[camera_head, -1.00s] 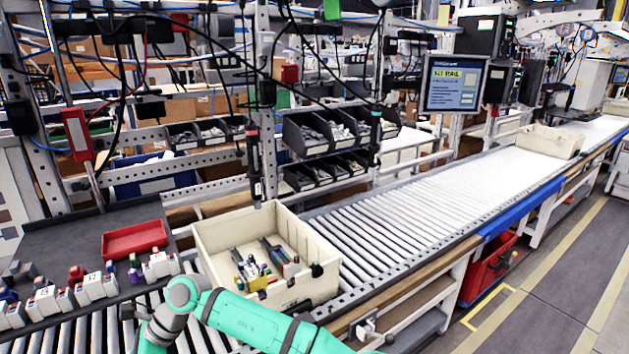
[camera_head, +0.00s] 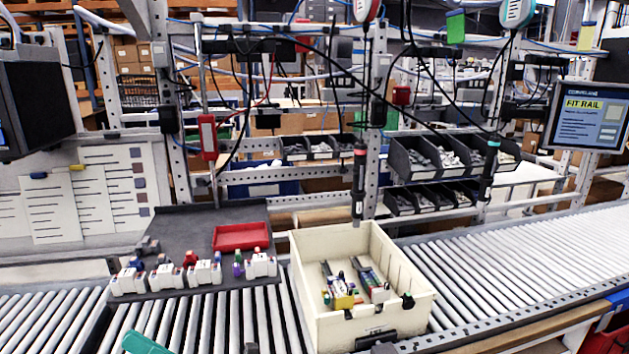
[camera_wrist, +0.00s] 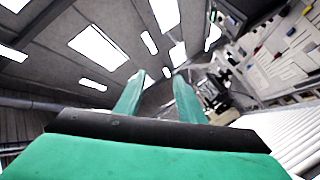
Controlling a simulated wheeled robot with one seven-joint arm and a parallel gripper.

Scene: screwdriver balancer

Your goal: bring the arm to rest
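In the wrist view my gripper (camera_wrist: 158,98) points up toward the ceiling lamps. Its two green fingers stand apart with nothing between them, so it is open and empty. In the head view only a small green piece of my arm (camera_head: 143,343) shows at the bottom left edge, over the rollers. The gripper itself is outside the head view.
Two screwdrivers (camera_head: 359,180) (camera_head: 489,168) hang from the frame.

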